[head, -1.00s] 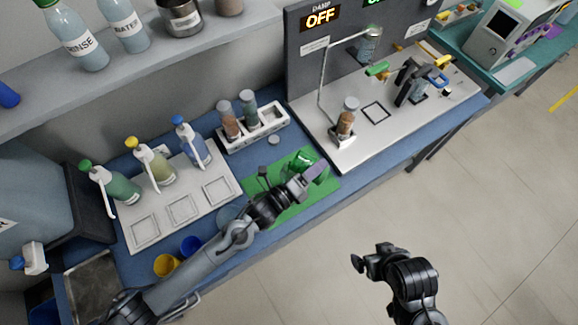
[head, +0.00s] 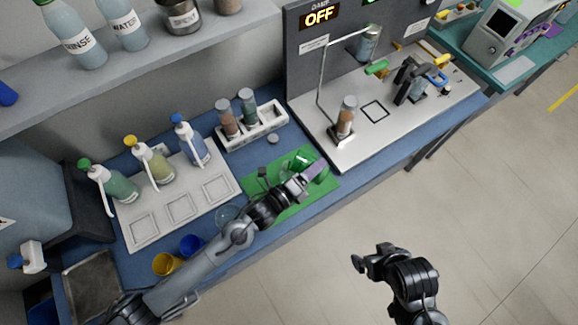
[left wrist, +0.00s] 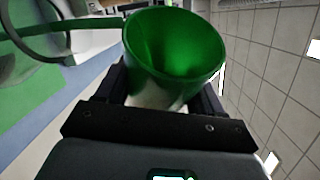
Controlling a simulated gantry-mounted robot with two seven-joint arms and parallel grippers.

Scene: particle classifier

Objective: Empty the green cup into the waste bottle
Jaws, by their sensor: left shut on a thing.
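My left gripper (head: 306,180) is over the green mat (head: 290,208) and is shut on the green cup (head: 322,168). In the left wrist view the green cup (left wrist: 178,48) sits between the two fingers, with its round mouth facing the camera. Its inside looks dark green, and I cannot tell whether anything is in it. My right gripper (head: 369,261) hangs over the floor, away from the bench; its finger gap is unclear. I cannot make out for sure which vessel is the waste bottle.
A white tray (head: 180,207) with several pump bottles stands to the left. A yellow cup (head: 166,264) and a blue cup (head: 191,245) stand near the front edge. A white rack (head: 262,127) holds two jars behind the mat. A grey-panelled station (head: 400,118) is to the right.

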